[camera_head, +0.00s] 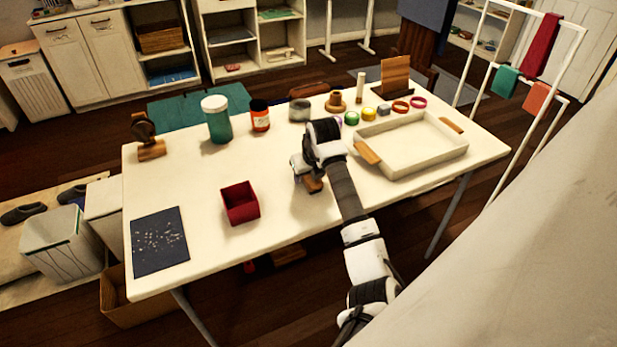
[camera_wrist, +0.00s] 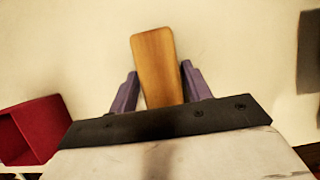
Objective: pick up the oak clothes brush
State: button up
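The oak clothes brush (camera_wrist: 155,65) shows in the wrist view as a smooth, light brown wooden piece. It lies between the two purple fingers of my gripper (camera_wrist: 158,78), with narrow gaps on both sides. Its near end is hidden behind the gripper's dark front edge. In the head view, part of the brush (camera_head: 313,184) shows on the white table, just below my gripper (camera_head: 303,176). My gripper is open, pointing down over the brush. The frames do not show clearly how far the fingers reach down beside it.
A red open box (camera_head: 240,203) stands left of my gripper, also in the wrist view (camera_wrist: 38,130). A cream tray (camera_head: 425,158) with wooden handles is to the right. Jars, rolls and small items line the table's (camera_head: 200,260) back. A dark speckled mat (camera_head: 159,242) lies front left.

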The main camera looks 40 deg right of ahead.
jog(key=c, duration=0.7)
jog(key=shift+o, duration=0.2)
notch_tip(320, 180, up, 20)
jog(key=b, duration=0.2)
jog(key=shift+r+b, duration=0.2)
jog(key=shift+b, duration=0.15)
jog(key=o, duration=0.5)
jog(key=c, duration=0.4)
